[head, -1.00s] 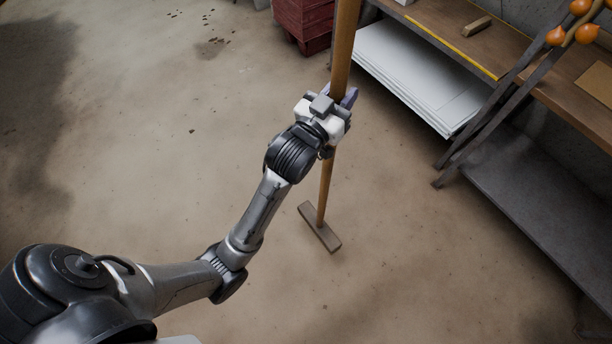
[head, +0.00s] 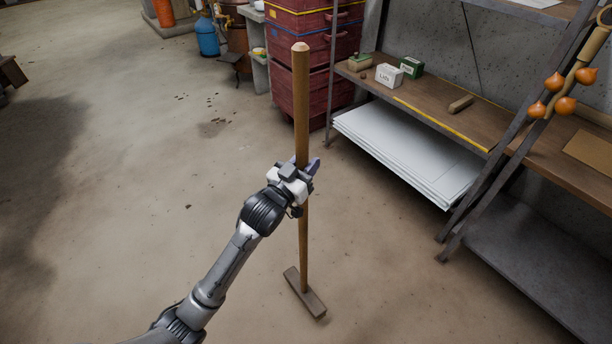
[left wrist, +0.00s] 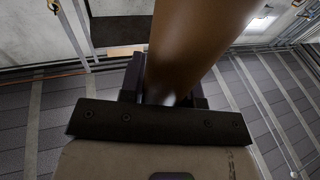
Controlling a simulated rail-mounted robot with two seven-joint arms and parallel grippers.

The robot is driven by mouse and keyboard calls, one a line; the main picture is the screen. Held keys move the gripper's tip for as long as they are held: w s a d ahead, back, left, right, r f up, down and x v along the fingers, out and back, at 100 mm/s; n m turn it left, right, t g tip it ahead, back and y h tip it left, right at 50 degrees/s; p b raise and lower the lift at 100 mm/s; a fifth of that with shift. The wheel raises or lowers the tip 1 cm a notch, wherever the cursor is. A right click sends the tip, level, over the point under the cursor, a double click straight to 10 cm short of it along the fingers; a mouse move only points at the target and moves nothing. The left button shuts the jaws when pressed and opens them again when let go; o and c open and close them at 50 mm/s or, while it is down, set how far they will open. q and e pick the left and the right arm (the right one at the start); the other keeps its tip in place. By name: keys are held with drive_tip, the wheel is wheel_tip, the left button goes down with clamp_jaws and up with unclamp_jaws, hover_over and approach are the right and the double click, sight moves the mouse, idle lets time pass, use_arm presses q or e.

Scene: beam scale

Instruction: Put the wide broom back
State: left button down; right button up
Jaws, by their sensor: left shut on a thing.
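The wide broom (head: 303,240) stands nearly upright in the head view, its wooden handle pointing up and its flat, wide head (head: 305,293) low, at or just above the floor; I cannot tell whether it touches. My left gripper (head: 305,172) is shut on the handle around its middle. In the left wrist view the handle (left wrist: 195,45) runs up from between the fingers (left wrist: 165,95). My right gripper is not in view.
Shelving (head: 480,128) with boxes and white panels (head: 405,150) stands at the right. Red stacked drawers (head: 310,60) are behind the handle. A blue gas cylinder (head: 207,38) is farther back. The floor (head: 110,180) at the left is clear.

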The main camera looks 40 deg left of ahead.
use_arm(q)
drive_tip(key=shift+f+b, duration=0.6)
drive_tip(key=shift+f, duration=1.4)
drive_tip(key=c, duration=0.8)
unclamp_jaws()
drive_tip(key=shift+f, duration=0.15)
